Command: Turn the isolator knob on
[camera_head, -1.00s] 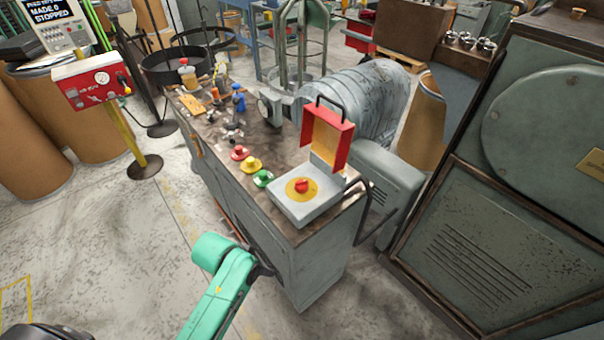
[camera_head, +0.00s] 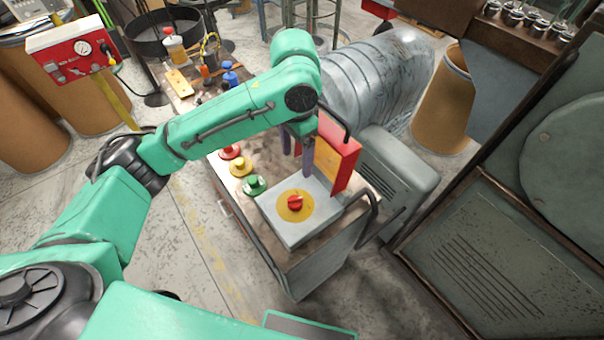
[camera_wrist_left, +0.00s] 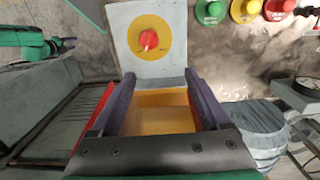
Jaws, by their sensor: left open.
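The isolator knob (camera_head: 295,202) is a red rotary knob on a yellow disc, on top of a pale grey box (camera_head: 287,233). In the left wrist view the knob (camera_wrist_left: 149,39) shows ahead of the fingers, with its pale bar slanted. A red cover (camera_head: 345,165) with a yellow inside stands raised at the back of the box. My left gripper (camera_head: 297,160) points down beside the cover, above and behind the knob. In the left wrist view its two fingers (camera_wrist_left: 160,85) are apart, with nothing gripped and the yellow cover inside between them.
Red, yellow and green buttons (camera_head: 240,167) line the bench edge left of the box. A bent rail (camera_head: 368,207) edges the bench's right side. A large grey cabinet (camera_head: 480,250) stands at right.

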